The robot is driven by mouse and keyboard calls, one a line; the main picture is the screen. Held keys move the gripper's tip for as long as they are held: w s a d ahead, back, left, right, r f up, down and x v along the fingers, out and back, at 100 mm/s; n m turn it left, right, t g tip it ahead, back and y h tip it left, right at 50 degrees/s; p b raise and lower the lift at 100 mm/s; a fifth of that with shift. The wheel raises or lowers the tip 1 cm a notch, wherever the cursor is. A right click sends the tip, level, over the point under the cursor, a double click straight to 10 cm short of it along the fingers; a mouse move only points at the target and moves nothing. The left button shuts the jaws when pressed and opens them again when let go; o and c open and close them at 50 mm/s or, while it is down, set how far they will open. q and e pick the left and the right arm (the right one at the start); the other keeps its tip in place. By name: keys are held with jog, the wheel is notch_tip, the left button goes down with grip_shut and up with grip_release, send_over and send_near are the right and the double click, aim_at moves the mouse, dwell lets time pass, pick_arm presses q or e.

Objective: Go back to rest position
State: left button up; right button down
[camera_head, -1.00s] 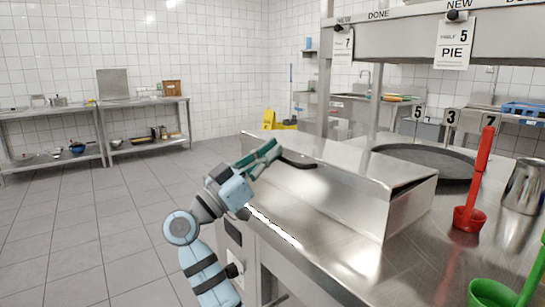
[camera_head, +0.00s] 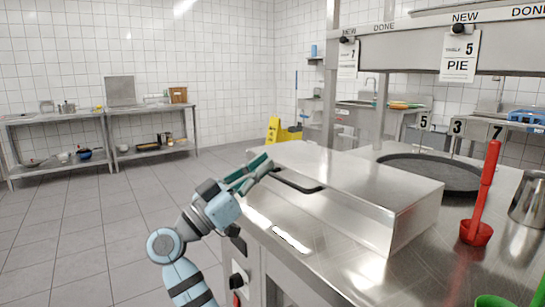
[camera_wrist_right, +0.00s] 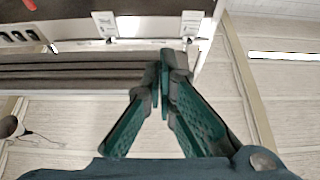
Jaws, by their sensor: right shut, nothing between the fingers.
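In the right wrist view, the fingertips of my right gripper (camera_wrist_right: 163,60) meet in front of a grey ledge. Whether the fingers touch the box is not clear.
The steel box (camera_head: 400,200) sits on the counter (camera_head: 350,270). A red ladle (camera_head: 485,195), a dark round pan (camera_head: 440,172) and a steel jug (camera_head: 528,200) stand to the right. Open tiled floor (camera_head: 90,235) lies left. A yellow floor sign (camera_head: 282,132) stands behind.

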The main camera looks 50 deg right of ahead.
jog(key=a+f, duration=0.1)
jog(key=f, duration=0.1)
jog(key=w+a+f, duration=0.1)
jog(key=a+f, duration=0.1)
jog(key=shift+a+f, duration=0.2)
